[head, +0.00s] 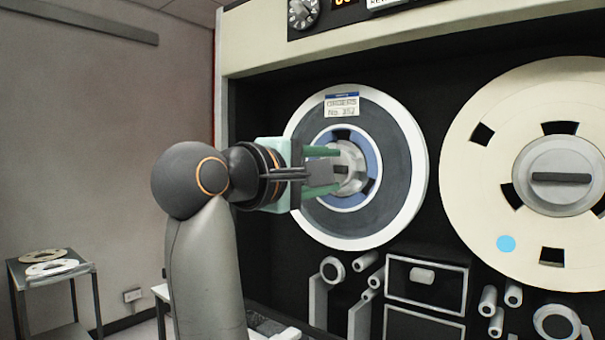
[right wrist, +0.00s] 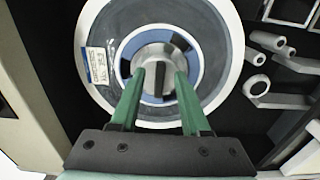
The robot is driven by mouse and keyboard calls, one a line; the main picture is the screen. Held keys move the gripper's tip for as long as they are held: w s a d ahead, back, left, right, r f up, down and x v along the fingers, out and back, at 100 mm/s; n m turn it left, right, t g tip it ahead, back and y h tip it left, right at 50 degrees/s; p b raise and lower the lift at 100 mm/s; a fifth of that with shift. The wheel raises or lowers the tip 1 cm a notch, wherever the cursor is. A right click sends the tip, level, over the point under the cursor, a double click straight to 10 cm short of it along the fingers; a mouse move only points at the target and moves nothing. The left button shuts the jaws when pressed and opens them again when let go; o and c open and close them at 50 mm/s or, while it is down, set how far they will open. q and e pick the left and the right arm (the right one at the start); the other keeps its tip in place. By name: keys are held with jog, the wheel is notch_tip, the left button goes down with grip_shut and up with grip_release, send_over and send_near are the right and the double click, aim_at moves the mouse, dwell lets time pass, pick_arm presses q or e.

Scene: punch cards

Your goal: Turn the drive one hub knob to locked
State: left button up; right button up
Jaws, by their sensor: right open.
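The drive one hub knob (right wrist: 150,66) is a silver round knob with a dark grip bar, at the centre of a reel (head: 395,190) with a blue hub and a white rim. In the head view the knob (head: 352,168) is partly hidden behind my right gripper (head: 335,170). The green fingers of my right gripper (right wrist: 157,90) are open, one on each side of the bar in the right wrist view. I cannot tell whether they touch the knob. My left gripper is out of view.
A second, cream reel (head: 480,190) with its own hub knob (head: 560,177) is to the right. Rollers (head: 333,270) and a framed box (head: 428,283) sit below the reels. A small side table (head: 50,268) with reels stands at the far left.

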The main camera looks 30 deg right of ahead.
jog(key=b+v, duration=0.1)
jog(key=v, duration=1)
jog(key=shift+a, duration=0.2)
jog(key=shift+s+f, duration=0.1)
